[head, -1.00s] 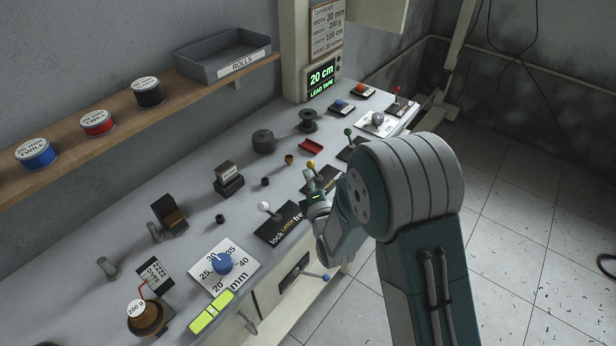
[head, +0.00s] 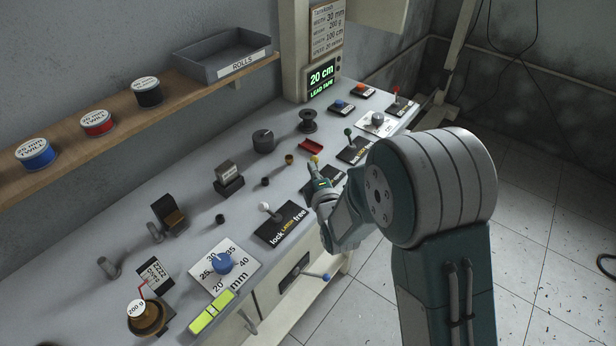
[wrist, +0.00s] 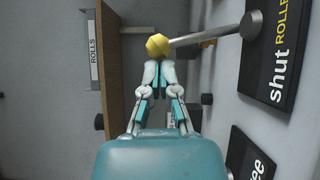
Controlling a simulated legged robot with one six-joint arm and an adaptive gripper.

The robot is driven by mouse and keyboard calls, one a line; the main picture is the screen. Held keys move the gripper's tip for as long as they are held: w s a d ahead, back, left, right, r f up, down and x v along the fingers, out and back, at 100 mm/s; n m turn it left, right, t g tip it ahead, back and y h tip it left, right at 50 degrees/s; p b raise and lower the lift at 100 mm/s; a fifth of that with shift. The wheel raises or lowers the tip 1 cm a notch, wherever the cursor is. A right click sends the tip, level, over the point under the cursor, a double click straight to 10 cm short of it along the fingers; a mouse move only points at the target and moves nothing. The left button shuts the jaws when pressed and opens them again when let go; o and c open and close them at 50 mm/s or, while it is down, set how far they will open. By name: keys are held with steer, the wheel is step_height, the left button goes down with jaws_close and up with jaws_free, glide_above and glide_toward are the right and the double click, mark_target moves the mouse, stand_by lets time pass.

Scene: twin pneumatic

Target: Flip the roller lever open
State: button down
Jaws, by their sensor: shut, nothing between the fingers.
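The roller lever's yellow knob (head: 315,158) shows just beyond my gripper in the head view. In the wrist view the yellow knob (wrist: 158,46) sits at the end of a grey rod (wrist: 210,35) leaning left over the bench from its pivot. In the head view my gripper (head: 317,174) hides much of the roller plate.
The white-knobbed latch lever (head: 264,206) stands on a black plate nearer me. A green-knobbed lever (head: 348,133) stands on the far side. Free floor lies right.

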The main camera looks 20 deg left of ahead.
steer(key=shift+w+d+r+m+g+h, duration=0.25)
steer(key=shift+w+r+m+g, duration=0.1)
steer(key=shift+w+m, duration=0.2)
steer(key=shift+w+d+r+m+g+h, duration=0.15)
steer(key=shift+w+d+r+m+g, duration=0.15)
steer(key=shift+w+m, duration=0.2)
steer(key=shift+w+d+r+m+g, duration=0.1)
steer(key=shift+w+d+m+g, duration=0.15)
steer(key=shift+w+m+g, duration=0.6)
steer(key=shift+w+d, duration=0.2)
steer(key=shift+w, duration=0.3)
steer(key=shift+w+d, duration=0.2)
steer(key=shift+w, duration=0.3)
